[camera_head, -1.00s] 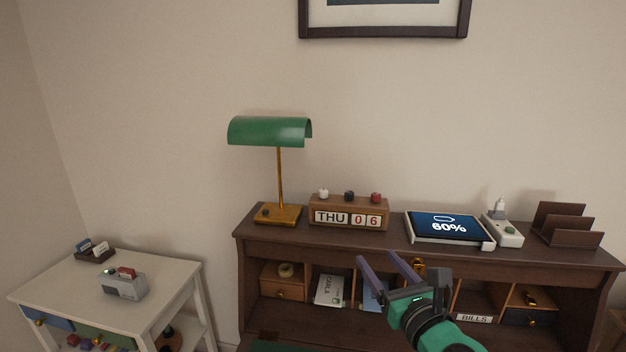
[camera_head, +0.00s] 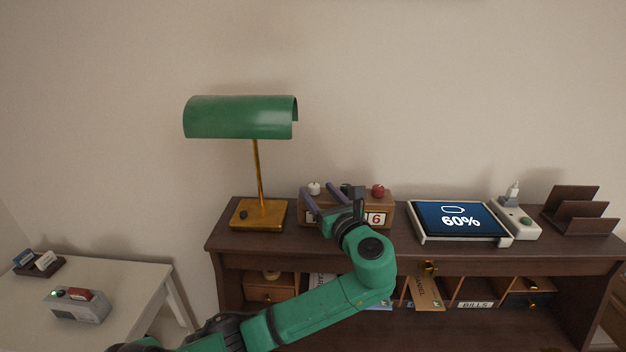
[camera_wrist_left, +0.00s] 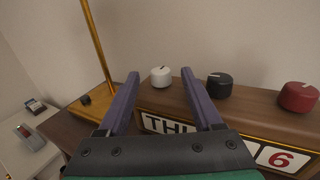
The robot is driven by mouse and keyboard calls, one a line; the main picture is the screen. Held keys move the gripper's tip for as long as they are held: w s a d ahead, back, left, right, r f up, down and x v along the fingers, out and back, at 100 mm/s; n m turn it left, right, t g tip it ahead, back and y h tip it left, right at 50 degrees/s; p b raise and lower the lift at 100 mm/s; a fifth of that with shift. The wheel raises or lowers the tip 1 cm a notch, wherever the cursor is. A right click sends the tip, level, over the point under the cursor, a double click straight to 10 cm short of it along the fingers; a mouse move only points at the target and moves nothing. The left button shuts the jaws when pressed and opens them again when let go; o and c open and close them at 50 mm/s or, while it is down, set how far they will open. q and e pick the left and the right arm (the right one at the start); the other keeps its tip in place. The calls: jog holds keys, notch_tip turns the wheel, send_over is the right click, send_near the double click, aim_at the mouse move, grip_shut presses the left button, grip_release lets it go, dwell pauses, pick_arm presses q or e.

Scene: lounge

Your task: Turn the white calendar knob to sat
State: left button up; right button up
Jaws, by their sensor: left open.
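The wooden calendar (camera_head: 390,198) stands on the desk's top shelf. It also shows in the left wrist view (camera_wrist_left: 246,108). The white knob (camera_head: 314,187) is at the left end of its top, and the left wrist view shows it (camera_wrist_left: 161,80) framed between my finger tips. My left gripper (camera_head: 318,190) is open and empty, its two purple fingers pointing at the knob from the front. I cannot tell whether they touch it.
A black knob (camera_wrist_left: 220,84) and a red knob (camera_wrist_left: 298,97) sit right of the white one. A green lamp (camera_head: 240,118) stands close on the left. A tablet (camera_head: 460,220) lies to the right. The wall is behind.

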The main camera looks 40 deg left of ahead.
aim_at(316, 189)
pick_arm(q)
jog(key=x, duration=0.3)
jog(key=shift+w+a+r+p, duration=0.1)
jog(key=shift+a+p, duration=0.1)
jog(key=shift+p, duration=0.1)
pick_arm(e)
jog(key=shift+w+a+r, duration=0.2)
jog(key=shift+a, duration=0.3)
jog(key=shift+w+a+r, duration=0.15)
jog(key=shift+a+r, duration=0.05)
jog(key=shift+a, duration=0.25)
jog(key=shift+d, duration=0.1)
pick_arm(q)
jog(key=shift+c, duration=0.7)
grip_shut()
pick_arm(e)
jog(key=shift+d, duration=0.2)
pick_arm(q)
jog(key=shift+t, duration=0.3)
pick_arm(e)
jog(key=shift+d+r, duration=0.1)
jog(key=shift+r, duration=0.05)
